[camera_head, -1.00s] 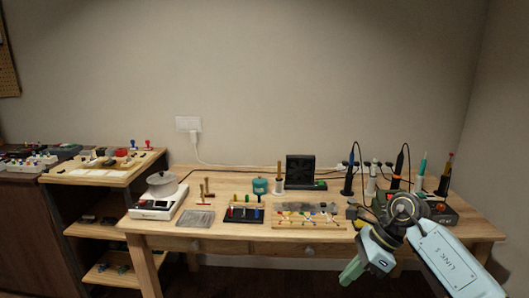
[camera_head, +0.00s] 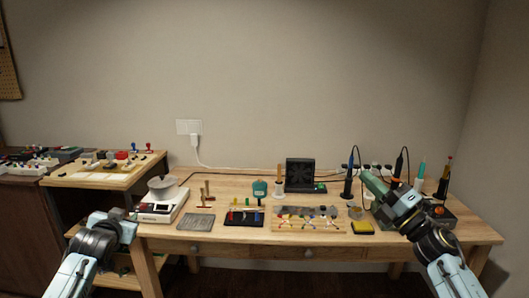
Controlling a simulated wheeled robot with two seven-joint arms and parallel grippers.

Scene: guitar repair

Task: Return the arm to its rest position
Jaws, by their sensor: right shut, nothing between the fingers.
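My right arm comes in from the lower right. Its gripper (camera_head: 371,181), with greenish fingers, is raised over the right part of the workbench (camera_head: 330,245) and points up and to the left. It is shut and holds nothing. My left arm comes in from the lower left. Its gripper end (camera_head: 122,219) is in front of the bench's left end, near the white scale-like device. The left fingers are too small and foreshortened to tell open from shut.
The bench holds a white device with a pot (camera_head: 161,204), a tool rack (camera_head: 243,217), a tray of coloured parts (camera_head: 308,222), a black fan (camera_head: 299,174), a yellow sponge (camera_head: 362,227) and upright soldering tools (camera_head: 348,185). A side shelf (camera_head: 110,180) stands left.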

